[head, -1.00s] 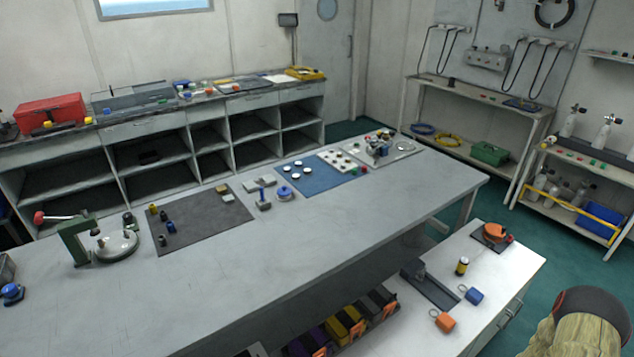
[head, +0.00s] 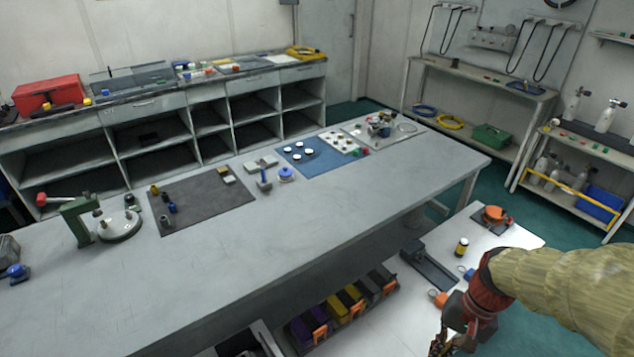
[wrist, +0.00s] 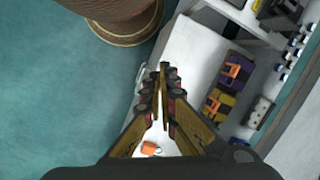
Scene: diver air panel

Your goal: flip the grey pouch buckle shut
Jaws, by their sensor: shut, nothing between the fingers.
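In the head view the grey pouch (head: 367,289) sits at the right end of a row of pouches on the low white bench. Its orange buckle (head: 390,287) is at its front right; whether the flap is up or down is too small to tell. My gripper (head: 437,346) is low at the bottom edge, right of the pouches and apart from them. In the wrist view my gripper (wrist: 163,68) is shut and empty, fingertips together. I cannot make out the grey pouch there; the fingers may hide it.
A yellow pouch (head: 337,307) and a purple pouch (head: 300,332) stand left of the grey one. An orange tag (head: 438,297), a yellow-black bottle (head: 461,247) and a dark tray (head: 430,268) are on the low bench. The large grey table (head: 250,250) rises behind the pouches.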

